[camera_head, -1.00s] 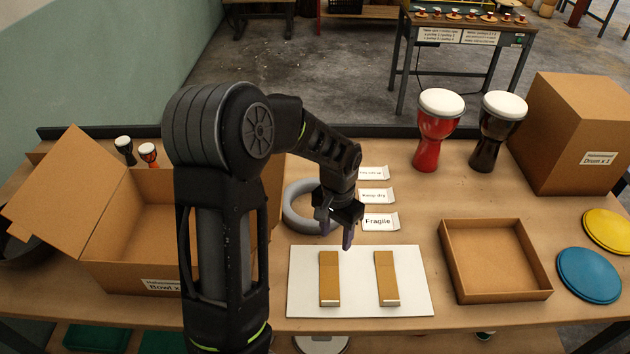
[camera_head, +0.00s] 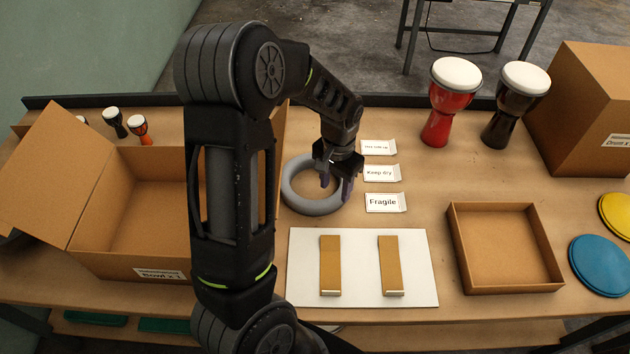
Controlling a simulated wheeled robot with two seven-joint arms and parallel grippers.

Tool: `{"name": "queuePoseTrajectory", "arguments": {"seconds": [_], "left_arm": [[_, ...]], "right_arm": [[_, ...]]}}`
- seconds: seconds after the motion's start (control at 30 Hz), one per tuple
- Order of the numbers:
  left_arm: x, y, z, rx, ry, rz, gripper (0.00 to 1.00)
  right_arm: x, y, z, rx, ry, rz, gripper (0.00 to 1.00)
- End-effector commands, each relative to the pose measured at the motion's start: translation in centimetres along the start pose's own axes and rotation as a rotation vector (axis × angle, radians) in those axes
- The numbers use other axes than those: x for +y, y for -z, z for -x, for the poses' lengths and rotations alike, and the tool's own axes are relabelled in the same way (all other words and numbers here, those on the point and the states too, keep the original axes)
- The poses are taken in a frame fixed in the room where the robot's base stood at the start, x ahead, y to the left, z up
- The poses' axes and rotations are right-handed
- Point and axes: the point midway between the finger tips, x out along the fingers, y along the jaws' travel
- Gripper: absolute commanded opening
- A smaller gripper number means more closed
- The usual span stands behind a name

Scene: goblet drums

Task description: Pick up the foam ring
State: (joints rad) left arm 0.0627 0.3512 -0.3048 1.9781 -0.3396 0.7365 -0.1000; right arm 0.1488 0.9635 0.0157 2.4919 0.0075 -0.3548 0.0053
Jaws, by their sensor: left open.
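The foam ring (camera_head: 312,208) is a grey ring lying flat on the table, left of the label cards and behind the white board. My left gripper (camera_head: 335,190) points down over the right side of the ring. Its jaws are open, with dark purplish fingertips, one over the ring's hole and one near its right rim. I cannot tell whether the fingers touch the ring. The arm and gripper hide part of the ring's right and far side. My right gripper is not in view.
A white board (camera_head: 363,280) with two brown strips lies in front of the ring. Cards, including the Fragile card (camera_head: 385,202), sit to its right. An open carton (camera_head: 130,215) is at left, a shallow box (camera_head: 505,250) at right. Red (camera_head: 450,100) and black (camera_head: 515,105) drums stand behind.

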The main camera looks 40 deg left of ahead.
Motion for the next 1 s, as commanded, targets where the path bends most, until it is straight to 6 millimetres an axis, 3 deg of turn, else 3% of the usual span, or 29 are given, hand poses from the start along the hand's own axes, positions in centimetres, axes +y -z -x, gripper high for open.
{"name": "queuePoseTrajectory", "arguments": {"seconds": [0.37, 0.7, 1.0], "left_arm": [[0.0, 0.0, -0.5, 0.0, 0.0, 0.001, 0.49], [0.1, 0.0, -4.8, -0.003, -0.001, 0.001, 0.49], [0.1, 0.1, -5.5, 0.002, 0.0, 0.001, 0.49]], "right_arm": [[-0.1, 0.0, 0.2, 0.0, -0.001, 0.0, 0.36], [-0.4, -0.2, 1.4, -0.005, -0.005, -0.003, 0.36], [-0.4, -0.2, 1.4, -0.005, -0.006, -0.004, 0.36]]}}
